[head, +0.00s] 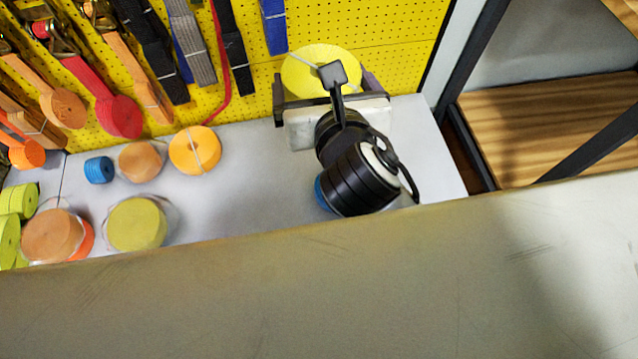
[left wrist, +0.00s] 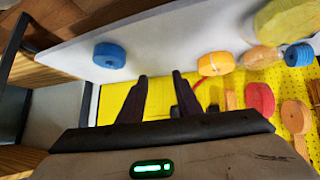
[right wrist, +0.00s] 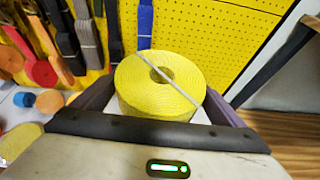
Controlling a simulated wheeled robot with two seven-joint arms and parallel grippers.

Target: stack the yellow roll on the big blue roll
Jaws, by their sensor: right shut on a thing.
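My right gripper (right wrist: 165,105) is shut on the yellow roll (right wrist: 155,85), which has a pale band across it. In the head view the yellow roll (head: 318,70) is held in front of the yellow pegboard. The big blue roll (head: 322,195) stands on the white shelf, mostly hidden behind my right arm in the head view. It shows whole in the left wrist view (left wrist: 110,55), with nothing on top. The yellow roll is apart from it. My left gripper (left wrist: 160,95) is open and empty, and it is not seen in the head view.
The shelf (head: 250,175) also holds a small blue roll (head: 98,170), orange rolls (head: 195,150), an olive-yellow roll (head: 137,223) and green rolls (head: 10,235) to the left. Straps hang on the yellow pegboard (head: 390,40). A dark-framed wooden rack (head: 540,120) is at right.

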